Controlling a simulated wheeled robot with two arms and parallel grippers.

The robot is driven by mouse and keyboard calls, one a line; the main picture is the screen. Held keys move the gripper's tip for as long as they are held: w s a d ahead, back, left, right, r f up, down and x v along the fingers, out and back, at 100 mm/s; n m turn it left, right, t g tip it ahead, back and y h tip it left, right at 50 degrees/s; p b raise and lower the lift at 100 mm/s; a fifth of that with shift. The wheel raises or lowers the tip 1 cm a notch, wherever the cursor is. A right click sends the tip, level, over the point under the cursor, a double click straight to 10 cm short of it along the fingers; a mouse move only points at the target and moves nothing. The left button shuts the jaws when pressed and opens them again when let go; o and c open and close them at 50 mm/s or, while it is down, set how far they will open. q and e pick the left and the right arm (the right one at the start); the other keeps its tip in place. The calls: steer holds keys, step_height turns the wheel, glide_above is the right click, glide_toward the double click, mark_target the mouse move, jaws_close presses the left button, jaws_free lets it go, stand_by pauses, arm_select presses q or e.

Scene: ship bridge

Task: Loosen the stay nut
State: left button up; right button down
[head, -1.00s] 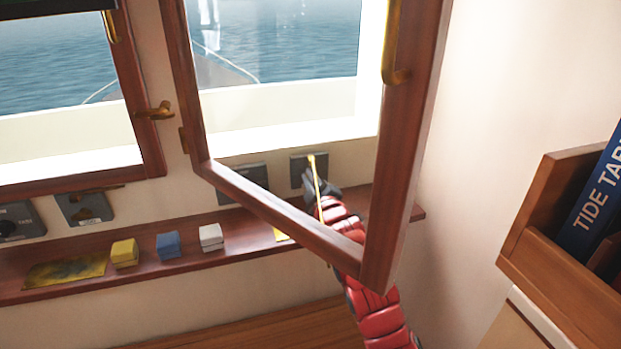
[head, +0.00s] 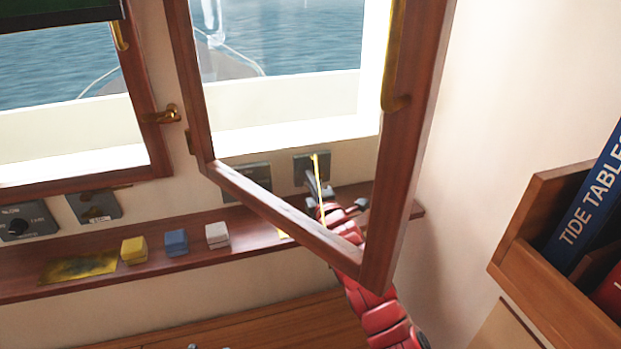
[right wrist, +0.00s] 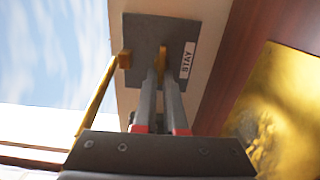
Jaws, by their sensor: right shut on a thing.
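The stay plate (right wrist: 160,42), a dark grey square labelled STAY, is on the wall below the open window (head: 288,213); it also shows in the head view (head: 311,164). My right gripper (right wrist: 161,80) reaches it with its two fingers close together, shut on the small brass stay nut (right wrist: 163,57), most of which the fingers hide. A thin brass stay rod (right wrist: 101,93) runs beside the fingers and also shows in the head view (head: 319,182). The window frame partly hides my right arm. My left gripper is not in view.
The open window frame stands close over my right arm. A wooden book rack (head: 560,290) is at right.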

steer(key=shift+w+d+f, duration=0.1)
steer(key=shift+d+f, duration=0.05)
steer(key=shift+d, duration=0.1)
steer(key=c, duration=1.1)
jaws_free()
steer(key=shift+o, duration=0.9)
steer(key=shift+d, duration=0.1)
steer(key=shift+s+d, duration=0.15)
steer(key=shift+s, duration=0.5)
steer(key=v, duration=1.6)
steer(key=shift+b, duration=0.35)
